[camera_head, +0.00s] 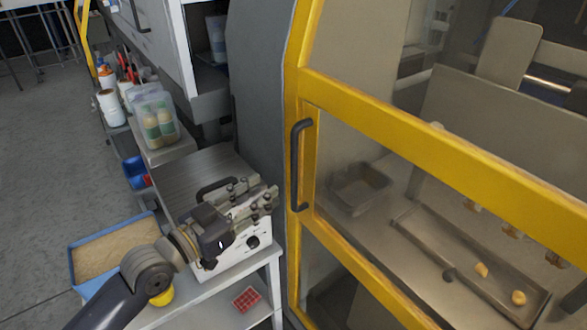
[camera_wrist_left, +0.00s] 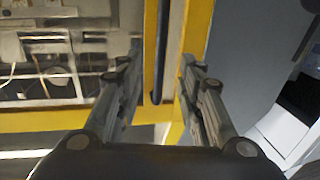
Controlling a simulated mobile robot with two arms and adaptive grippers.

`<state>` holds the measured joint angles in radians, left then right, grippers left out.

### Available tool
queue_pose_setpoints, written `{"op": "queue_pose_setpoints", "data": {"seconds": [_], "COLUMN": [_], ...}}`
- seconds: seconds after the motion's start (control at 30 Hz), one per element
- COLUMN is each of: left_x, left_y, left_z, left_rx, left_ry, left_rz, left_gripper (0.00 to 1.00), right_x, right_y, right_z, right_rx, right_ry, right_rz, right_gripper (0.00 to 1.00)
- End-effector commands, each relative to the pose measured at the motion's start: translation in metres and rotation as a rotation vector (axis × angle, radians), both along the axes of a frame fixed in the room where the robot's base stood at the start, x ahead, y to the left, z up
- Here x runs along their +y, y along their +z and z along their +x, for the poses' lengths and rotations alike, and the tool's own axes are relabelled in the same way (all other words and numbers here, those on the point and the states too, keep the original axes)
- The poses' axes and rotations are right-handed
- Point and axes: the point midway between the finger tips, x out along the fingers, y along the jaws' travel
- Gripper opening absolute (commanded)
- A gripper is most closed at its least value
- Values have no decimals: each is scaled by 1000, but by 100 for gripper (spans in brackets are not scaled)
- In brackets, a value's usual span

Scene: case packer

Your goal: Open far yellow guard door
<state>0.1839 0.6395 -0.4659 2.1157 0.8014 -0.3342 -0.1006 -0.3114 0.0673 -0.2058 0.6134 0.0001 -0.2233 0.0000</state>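A yellow-framed guard door (camera_head: 440,150) with clear panels fills the right of the head view and looks shut against a grey housing. Its black vertical handle (camera_head: 296,165) is on the left frame post. My left gripper (camera_head: 268,190) is just left of the handle, fingers pointing toward it. In the left wrist view the fingers (camera_wrist_left: 158,75) are apart, and the dark handle (camera_wrist_left: 163,45) shows in the gap between them, against the yellow frame (camera_wrist_left: 196,35). I cannot tell whether the fingers touch it. My right gripper is not in view.
A white bench with a control box (camera_head: 235,262) is under my left gripper. A blue-edged tray (camera_head: 108,232), a clear bin of bottles (camera_head: 158,122) and a red grid piece (camera_head: 247,299) are nearby. Another yellow frame (camera_head: 85,50) stands at the upper left. Open floor lies left.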

Motion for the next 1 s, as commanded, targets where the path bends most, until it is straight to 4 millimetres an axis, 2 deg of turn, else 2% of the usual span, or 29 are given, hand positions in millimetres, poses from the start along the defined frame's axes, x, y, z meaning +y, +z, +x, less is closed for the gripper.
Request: {"op": "queue_pose_setpoints", "data": {"seconds": [0.17,0.37,0.6,1.0], "left_x": [-14,-39,-62,-72], "left_y": [6,6,4,1], "left_z": [15,42,67,78], "left_rx": [-3,-3,-2,-3], "left_ry": [-2,-1,-1,0], "left_rz": [-7,-6,-3,-1], "left_gripper": [34,34,34,34], "right_x": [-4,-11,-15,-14], "right_y": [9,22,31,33], "right_z": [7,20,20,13], "right_rx": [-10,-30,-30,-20], "right_ry": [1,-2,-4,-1], "right_rz": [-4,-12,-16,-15], "right_gripper": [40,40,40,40]}}
